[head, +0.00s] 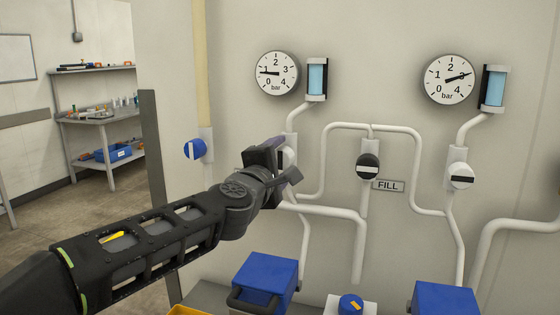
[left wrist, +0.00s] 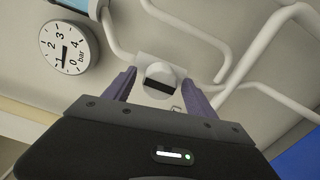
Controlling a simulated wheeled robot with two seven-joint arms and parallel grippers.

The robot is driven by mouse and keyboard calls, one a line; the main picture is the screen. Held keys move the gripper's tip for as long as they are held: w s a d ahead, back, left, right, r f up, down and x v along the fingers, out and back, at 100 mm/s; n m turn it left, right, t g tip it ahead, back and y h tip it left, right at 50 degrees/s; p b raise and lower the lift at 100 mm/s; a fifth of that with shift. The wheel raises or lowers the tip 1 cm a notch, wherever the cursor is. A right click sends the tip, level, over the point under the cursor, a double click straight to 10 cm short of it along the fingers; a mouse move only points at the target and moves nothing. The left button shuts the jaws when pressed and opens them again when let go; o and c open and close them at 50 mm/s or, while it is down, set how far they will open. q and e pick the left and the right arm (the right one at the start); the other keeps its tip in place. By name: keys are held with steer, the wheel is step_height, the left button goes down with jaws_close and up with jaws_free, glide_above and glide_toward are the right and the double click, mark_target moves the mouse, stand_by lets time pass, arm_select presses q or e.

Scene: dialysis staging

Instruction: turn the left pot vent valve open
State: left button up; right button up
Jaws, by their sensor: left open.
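The left white valve knob (left wrist: 159,82) with a dark bar sits on a pale plate on the wall. In the left wrist view the bar runs roughly from one finger towards the other. My left gripper (left wrist: 160,90) is open, its purple fingers on either side of the knob; I cannot tell whether they touch it. In the head view the gripper (head: 277,160) hides most of this knob, below the left gauge (head: 277,73) and its light-blue sight glass (head: 317,77). My right gripper is not in view.
A blue knob (head: 194,149) is to the left. A black knob (head: 368,166) by the FILL label (head: 388,185) and another white knob (head: 461,176) are to the right. White pipes (head: 345,127) run along the wall. Blue boxes (head: 265,279) stand below.

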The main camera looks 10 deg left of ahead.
arm_select(q)
steer(key=shift+s, duration=0.1)
steer(key=s, duration=0.7)
steer(key=shift+s+a, duration=0.25)
steer(key=shift+s, duration=0.05)
